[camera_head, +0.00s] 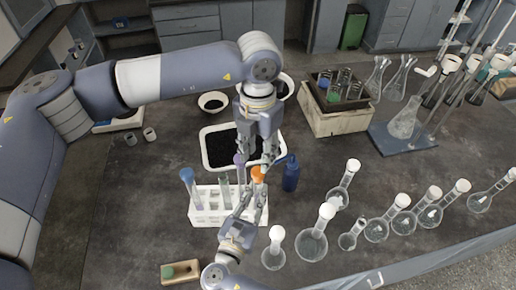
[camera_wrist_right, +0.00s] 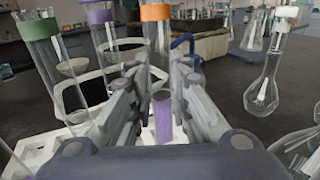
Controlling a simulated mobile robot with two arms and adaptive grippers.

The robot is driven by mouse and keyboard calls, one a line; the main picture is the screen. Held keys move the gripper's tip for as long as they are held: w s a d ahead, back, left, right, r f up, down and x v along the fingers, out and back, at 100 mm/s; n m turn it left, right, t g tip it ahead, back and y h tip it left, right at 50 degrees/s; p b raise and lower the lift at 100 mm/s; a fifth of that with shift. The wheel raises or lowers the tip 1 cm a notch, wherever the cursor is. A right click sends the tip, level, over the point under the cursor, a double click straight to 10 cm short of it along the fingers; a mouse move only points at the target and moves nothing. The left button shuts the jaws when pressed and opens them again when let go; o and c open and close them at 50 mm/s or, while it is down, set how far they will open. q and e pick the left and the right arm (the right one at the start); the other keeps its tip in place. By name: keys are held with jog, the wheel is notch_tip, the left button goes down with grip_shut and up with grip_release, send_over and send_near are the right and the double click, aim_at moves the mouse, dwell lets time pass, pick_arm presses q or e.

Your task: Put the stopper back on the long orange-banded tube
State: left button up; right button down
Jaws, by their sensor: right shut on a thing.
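The orange-banded tube (camera_head: 258,172) stands upright at the right end of the white rack (camera_head: 205,218). Its orange band (camera_wrist_right: 155,12) also shows in the right wrist view, with clear glass below it. My right gripper (camera_head: 245,197) comes from the front and is shut on this tube, below the band; the fingers (camera_wrist_right: 162,75) partly hide the contact. My left gripper (camera_head: 257,155) points down just above and behind the band, its fingers apart, with no stopper visible between them. I cannot make out whether a stopper sits in the tube mouth.
Blue-capped (camera_head: 187,175), green-banded (camera_wrist_right: 38,28) and purple-banded (camera_wrist_right: 98,12) tubes stand close by. Several stoppered flasks (camera_head: 312,240) crowd the right. A wooden block (camera_head: 195,275) lies in front.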

aim_at(258, 171)
pick_arm(q)
jog(key=shift+f, duration=3.6)
grip_shut()
jog(key=m, duration=1.1)
jog(key=shift+m, duration=0.3)
jog(key=shift+o, duration=1.6)
grip_release()
